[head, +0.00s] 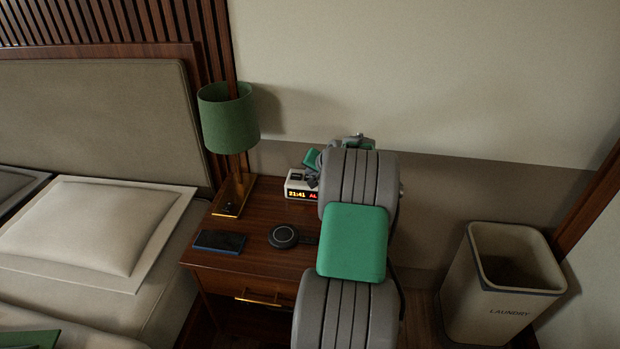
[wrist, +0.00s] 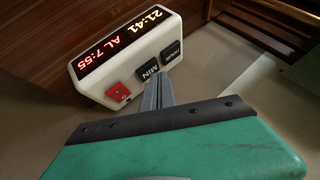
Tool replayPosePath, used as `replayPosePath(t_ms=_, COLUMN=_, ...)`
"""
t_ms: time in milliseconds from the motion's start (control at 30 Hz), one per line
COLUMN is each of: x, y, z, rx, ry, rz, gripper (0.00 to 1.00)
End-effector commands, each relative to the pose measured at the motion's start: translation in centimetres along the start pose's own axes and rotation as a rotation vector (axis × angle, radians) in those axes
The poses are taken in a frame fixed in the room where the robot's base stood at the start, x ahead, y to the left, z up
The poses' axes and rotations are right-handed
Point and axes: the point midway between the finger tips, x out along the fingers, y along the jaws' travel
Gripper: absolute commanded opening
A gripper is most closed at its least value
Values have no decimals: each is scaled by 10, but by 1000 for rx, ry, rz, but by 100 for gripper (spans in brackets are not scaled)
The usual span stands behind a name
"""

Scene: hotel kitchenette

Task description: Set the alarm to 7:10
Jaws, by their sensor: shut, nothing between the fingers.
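The white alarm clock (head: 297,180) stands at the back of the nightstand, partly hidden by my arm. In the wrist view the clock (wrist: 126,63) appears tilted, and its display (wrist: 122,42) reads 21:41 in yellow and AL 7:55 in red. Its top has a black HOUR button (wrist: 171,52), a black MIN button (wrist: 148,71) and a red button (wrist: 118,92). My gripper (wrist: 157,82) is shut and empty, its fingertips right at the edge of the MIN button. I cannot tell whether they touch it.
On the nightstand (head: 215,262) are a green lamp (head: 229,120), a dark phone (head: 219,242) and a round black charging pad (head: 283,236). The bed (head: 100,225) is on the left. A laundry bin (head: 495,290) stands on the floor at right.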

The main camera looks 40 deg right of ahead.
Motion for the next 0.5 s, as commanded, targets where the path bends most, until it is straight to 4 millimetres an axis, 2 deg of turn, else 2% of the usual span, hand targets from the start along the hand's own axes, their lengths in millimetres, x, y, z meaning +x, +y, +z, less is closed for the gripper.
replayPosePath(t_ms=500, x=4, y=3, z=3, rx=0, ry=0, rz=0, gripper=0)
